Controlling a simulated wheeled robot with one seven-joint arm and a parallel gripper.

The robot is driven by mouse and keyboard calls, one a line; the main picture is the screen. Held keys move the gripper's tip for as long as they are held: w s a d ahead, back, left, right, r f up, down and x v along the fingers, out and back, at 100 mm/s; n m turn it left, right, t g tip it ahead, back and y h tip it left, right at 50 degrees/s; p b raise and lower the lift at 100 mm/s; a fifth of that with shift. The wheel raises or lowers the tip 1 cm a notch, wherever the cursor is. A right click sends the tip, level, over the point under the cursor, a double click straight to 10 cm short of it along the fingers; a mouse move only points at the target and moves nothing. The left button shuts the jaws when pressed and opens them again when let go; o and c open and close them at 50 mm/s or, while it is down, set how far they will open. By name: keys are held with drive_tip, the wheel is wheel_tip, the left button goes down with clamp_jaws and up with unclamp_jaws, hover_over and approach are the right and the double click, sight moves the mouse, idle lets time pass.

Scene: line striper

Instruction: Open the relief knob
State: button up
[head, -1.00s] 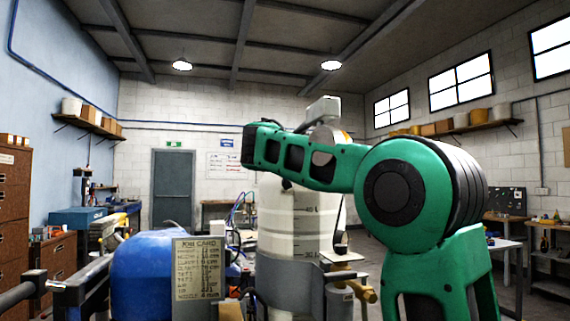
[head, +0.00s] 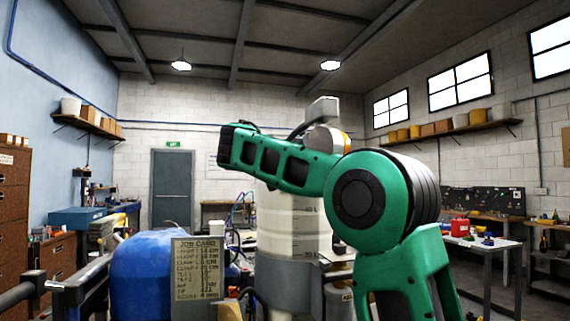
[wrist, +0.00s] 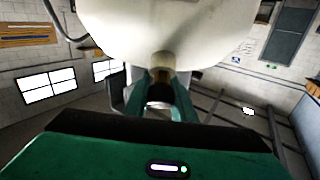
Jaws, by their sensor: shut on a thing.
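The relief knob (wrist: 159,93) shows in the wrist view as a small dark, pale-ended round part. It sits at the end of a short brownish stem under the large white body that fills the top of that view. My gripper (wrist: 161,82) has its two green fingers on either side of the knob, shut on it. The fingers partly hide the knob, so its turn angle cannot be told. In the head view a white tank (head: 291,220) with level marks stands behind my green arm. The knob and my gripper cannot be made out there.
A blue rounded tank (head: 150,270) and a job card plate (head: 197,269) stand at the front left. A workbench (head: 497,243) with a red box (head: 460,227) is at the right. The wrist view appears upside down, with the ceiling lamp low in it.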

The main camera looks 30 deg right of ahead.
drive_tip(key=shift+w+a, duration=0.15)
drive_tip(key=shift+a, duration=0.05)
drive_tip(key=o, duration=1)
drive_tip(key=shift+d, duration=0.1)
